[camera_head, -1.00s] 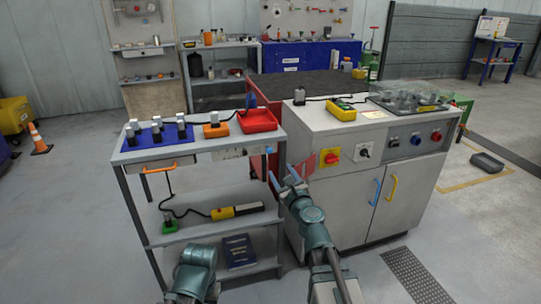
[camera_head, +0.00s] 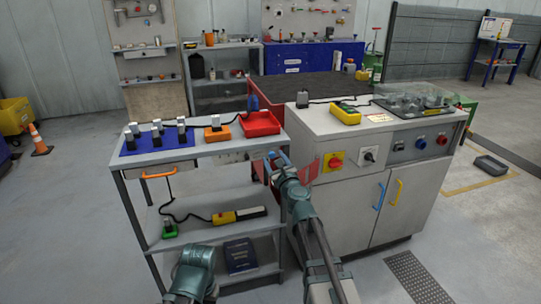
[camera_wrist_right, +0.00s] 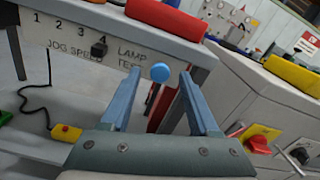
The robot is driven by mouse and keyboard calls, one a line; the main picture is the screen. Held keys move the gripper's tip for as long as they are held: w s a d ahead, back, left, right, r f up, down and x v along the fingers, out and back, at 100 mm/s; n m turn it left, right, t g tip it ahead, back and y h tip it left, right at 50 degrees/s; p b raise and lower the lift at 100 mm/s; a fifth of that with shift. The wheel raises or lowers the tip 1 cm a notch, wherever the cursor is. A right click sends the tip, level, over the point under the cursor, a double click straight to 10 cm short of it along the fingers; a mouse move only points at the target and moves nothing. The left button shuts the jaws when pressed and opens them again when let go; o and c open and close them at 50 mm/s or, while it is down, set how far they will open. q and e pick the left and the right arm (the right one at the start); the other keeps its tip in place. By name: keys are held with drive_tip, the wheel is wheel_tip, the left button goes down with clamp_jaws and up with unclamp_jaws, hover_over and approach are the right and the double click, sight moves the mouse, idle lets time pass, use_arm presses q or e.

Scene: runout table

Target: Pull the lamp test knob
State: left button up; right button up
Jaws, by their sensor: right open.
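The lamp test knob is a round blue knob (camera_wrist_right: 160,72) on the front panel (camera_wrist_right: 80,45) under the table top, right of the printed words LAMP TEST. In the head view it is not clearly told apart from my gripper's blue fingers. My right gripper (camera_head: 276,157) is at the right end of the table's front edge. In the right wrist view its two blue fingers (camera_wrist_right: 157,84) are open, with the knob showing between and just beyond the tips. I cannot tell how far beyond. Of my left arm only a teal link shows at the bottom; its gripper is out of view.
A red tray (camera_head: 258,124) sits on the table above. Right of my gripper stands a cabinet (camera_head: 340,200) with a red-and-yellow switch (camera_head: 334,161) and a black rotary switch (camera_head: 369,156).

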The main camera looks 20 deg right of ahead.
drive_tip(key=shift+w, duration=1.25)
clamp_jaws()
